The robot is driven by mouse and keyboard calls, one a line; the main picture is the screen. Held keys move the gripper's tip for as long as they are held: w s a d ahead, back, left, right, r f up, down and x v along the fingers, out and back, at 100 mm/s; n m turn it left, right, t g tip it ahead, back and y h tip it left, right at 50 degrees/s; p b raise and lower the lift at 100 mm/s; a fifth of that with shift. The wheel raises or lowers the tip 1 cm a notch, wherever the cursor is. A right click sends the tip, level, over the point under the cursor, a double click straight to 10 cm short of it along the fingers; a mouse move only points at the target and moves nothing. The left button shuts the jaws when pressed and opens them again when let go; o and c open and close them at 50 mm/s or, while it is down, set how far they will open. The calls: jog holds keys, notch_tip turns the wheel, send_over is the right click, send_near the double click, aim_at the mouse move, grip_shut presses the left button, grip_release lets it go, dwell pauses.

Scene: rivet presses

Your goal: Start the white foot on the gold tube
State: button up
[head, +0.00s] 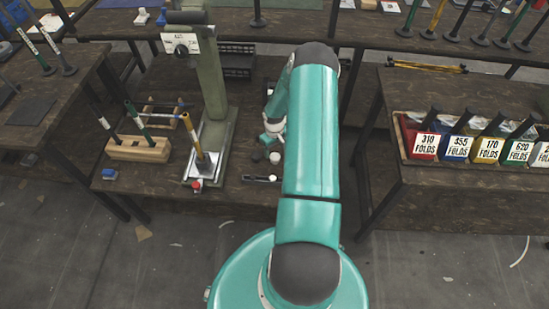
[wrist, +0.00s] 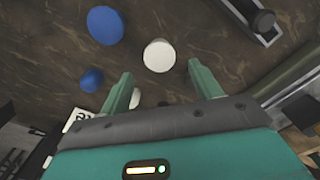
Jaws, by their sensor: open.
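The white foot (wrist: 159,55) is a round pale disc on the dark wooden table in the wrist view. My gripper (wrist: 160,77) is open and empty, its two green fingers apart, with the white foot just beyond and between the fingertips. I cannot tell how high the fingertips are above the table. The gold tube (head: 193,136) stands nearly upright at the grey-green press (head: 211,85) in the head view, left of my arm. Its lower end is over the pale plate of the press, and the exact contact there is too small to tell.
Two blue discs, one larger (wrist: 105,25) and one smaller (wrist: 91,79), lie left of the white foot. A dark tray (wrist: 258,20) lies at upper right in the wrist view. A wooden block (head: 138,149) holds tubes left of the press. Labelled bins (head: 487,149) stand on the right table.

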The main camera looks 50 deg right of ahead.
aim_at(275, 156)
jog(key=f, duration=0.5)
jog(key=shift+s+f, duration=0.2)
jog(key=c, duration=1)
